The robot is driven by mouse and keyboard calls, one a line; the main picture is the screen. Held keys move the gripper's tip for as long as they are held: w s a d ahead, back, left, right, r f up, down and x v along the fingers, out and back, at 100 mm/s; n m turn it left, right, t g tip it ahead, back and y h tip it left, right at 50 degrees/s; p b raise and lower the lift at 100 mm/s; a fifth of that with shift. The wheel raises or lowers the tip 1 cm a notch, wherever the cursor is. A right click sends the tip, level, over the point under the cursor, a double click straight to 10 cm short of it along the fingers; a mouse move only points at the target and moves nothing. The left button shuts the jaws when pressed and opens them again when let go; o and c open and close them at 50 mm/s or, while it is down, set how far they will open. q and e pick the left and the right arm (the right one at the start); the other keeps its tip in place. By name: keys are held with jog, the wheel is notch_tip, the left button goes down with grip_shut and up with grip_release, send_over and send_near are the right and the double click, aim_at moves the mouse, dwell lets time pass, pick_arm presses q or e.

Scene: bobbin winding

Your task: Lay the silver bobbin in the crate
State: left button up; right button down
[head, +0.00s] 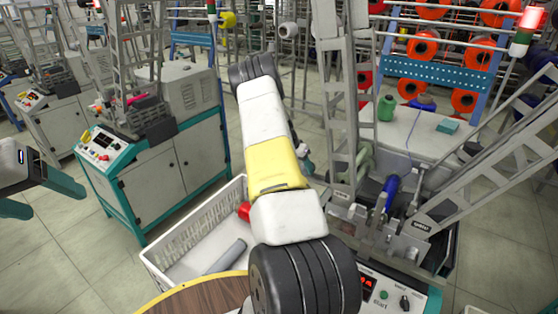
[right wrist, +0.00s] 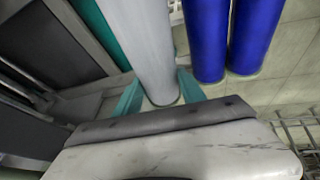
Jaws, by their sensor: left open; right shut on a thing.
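The silver bobbin (right wrist: 145,45), a light grey cylinder, stands between the teal fingers of my right gripper (right wrist: 158,93) in the right wrist view. That gripper is shut on it. In the head view my right arm hides the gripper and the held bobbin. The white crate (head: 165,255) stands on the floor at lower middle, partly behind my arm and a round wooden top. A grey cylinder (head: 228,256) lies in it, and a red piece (head: 244,211) shows by its far side. My left gripper (head: 40,195) is open and empty at the left edge, apart from the crate.
Two blue bobbins (right wrist: 206,40) (right wrist: 255,35) stand close beside the held one. A winding machine (head: 385,225) with a blue bobbin (head: 391,190) is right of my arm. A control cabinet (head: 150,160) stands behind the crate. The wooden top (head: 190,296) is in front.

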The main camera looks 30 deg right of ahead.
jog(key=shift+r, duration=3.45)
